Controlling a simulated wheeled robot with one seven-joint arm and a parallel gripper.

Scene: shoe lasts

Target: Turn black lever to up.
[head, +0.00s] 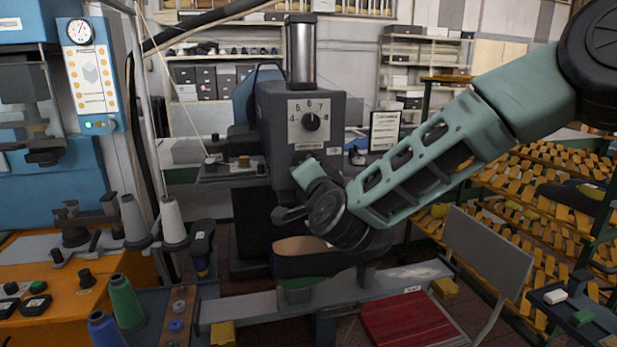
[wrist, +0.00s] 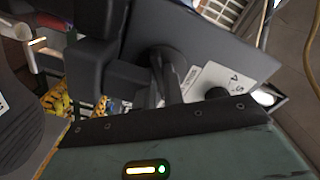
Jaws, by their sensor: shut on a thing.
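A dark grey machine (head: 300,150) with a numbered dial (head: 310,122) on its front stands in the middle of the head view. My gripper (head: 288,214) is low in front of the machine, below the dial, and is shut on a black lever. The lever is mostly hidden by my gripper and wrist in the head view. In the wrist view a dark bar (wrist: 171,80), which looks like the lever, runs down from a round boss on the dark housing. Its exact angle is hard to tell.
A shoe-shaped piece (head: 305,246) sits just below my gripper. Thread cones (head: 174,222) and an orange bench (head: 60,290) are at left. A rack of yellow lasts (head: 520,205) and a grey panel (head: 487,250) stand at right. A red board (head: 408,322) lies in front.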

